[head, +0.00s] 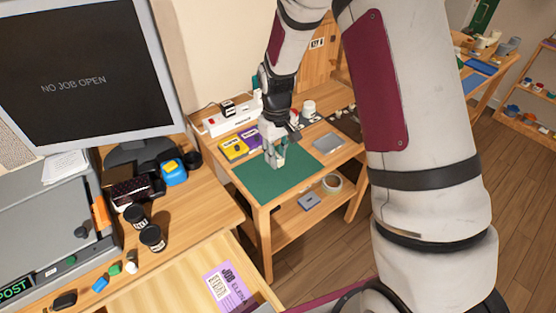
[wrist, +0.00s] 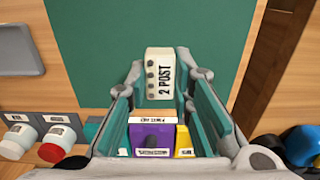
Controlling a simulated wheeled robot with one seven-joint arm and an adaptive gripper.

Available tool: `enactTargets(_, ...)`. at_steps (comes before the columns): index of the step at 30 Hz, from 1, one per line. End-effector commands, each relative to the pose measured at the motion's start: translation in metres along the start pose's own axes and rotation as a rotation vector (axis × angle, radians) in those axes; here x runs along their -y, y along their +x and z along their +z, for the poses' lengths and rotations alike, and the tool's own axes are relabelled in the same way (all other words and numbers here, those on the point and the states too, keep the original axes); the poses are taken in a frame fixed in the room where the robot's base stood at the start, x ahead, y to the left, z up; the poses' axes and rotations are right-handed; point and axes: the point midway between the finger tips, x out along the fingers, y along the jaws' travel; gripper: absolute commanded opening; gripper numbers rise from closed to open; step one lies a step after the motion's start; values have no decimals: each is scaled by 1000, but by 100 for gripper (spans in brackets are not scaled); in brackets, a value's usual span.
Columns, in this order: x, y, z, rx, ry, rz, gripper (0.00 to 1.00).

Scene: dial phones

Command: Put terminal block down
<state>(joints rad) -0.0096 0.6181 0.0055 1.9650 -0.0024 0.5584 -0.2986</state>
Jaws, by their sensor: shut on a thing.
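The terminal block (wrist: 160,75) is a small white block marked "2 POST" with a row of dark round spots. In the wrist view it sits between the fingertips of my gripper (wrist: 160,82), which is shut on it. My gripper (head: 274,158) points down over the green mat (head: 282,188) on the small wooden bench in the head view. The block is seen against the mat (wrist: 95,40) in the wrist view. The head view does not clearly show the block, and I cannot tell whether it touches the mat.
A yellow box (head: 233,149) and a purple box (head: 251,138) stand just behind the mat. A grey tray (head: 327,143) lies to its right, with white jars behind. The front of the mat is clear. A monitor (head: 80,75) stands on the left desk.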

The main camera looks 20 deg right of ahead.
Motion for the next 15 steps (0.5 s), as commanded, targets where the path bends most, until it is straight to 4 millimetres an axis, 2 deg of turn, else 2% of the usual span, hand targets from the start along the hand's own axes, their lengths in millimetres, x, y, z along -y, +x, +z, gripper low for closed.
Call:
enactTargets(7, -14, 2, -9, 1, 2, 0, 2)
enactTargets(12, -11, 30, -7, 4, 0, -2, 2)
enactTargets(15, -11, 37, -8, 1, 0, -1, 2)
